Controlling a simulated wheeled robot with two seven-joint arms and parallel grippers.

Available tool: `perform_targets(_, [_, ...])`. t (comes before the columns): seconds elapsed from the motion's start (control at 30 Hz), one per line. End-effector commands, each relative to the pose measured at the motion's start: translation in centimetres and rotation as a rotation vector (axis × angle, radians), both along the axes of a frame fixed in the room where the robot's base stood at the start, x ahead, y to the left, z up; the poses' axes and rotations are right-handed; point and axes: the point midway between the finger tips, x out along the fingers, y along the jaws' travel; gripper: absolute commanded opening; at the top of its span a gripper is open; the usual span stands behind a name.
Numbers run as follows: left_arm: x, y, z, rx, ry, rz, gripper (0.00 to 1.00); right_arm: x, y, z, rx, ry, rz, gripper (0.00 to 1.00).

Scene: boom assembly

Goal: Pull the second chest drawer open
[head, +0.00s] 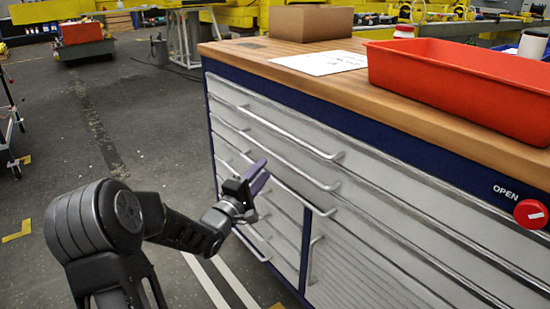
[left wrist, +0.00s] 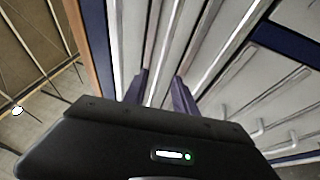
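The chest (head: 375,235) has grey drawer fronts in a dark blue frame, with long pale bar handles. Its upper drawers look shut. The second drawer's handle (head: 310,178) runs below the top drawer's handle (head: 318,148). My left gripper (head: 261,174) is at the chest front, near the handles on its left half. In the left wrist view the two purple fingers of the left gripper (left wrist: 160,90) stand apart, pointing at the drawer fronts (left wrist: 210,40). Pale handle bars run past and between them; I cannot tell whether either finger touches one. My right gripper is not in view.
The wooden top (head: 345,88) carries a red tray (head: 460,85), a cardboard box (head: 311,23) and a white sheet (head: 320,62). A red button (head: 530,213) marked OPEN is on the chest's right. The floor left of the chest is largely clear.

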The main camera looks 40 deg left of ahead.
Motion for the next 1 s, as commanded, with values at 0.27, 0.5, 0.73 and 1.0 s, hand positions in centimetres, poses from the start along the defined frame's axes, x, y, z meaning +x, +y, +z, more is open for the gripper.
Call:
perform_targets(0.27, [2.0,0.1,0.1,-0.001,0.0,-0.001,0.33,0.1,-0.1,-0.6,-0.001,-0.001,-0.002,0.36])
perform_targets(0.5, [5.6,0.5,0.8,-0.001,-0.001,-0.001,0.33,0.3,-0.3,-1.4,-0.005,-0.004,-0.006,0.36])
perform_targets(0.73, [7.6,0.8,1.3,0.0,0.001,0.001,0.33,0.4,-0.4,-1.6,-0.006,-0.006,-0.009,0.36])
perform_targets(1.0, [7.7,0.8,1.3,0.0,0.002,0.001,0.33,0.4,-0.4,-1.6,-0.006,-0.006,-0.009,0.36])
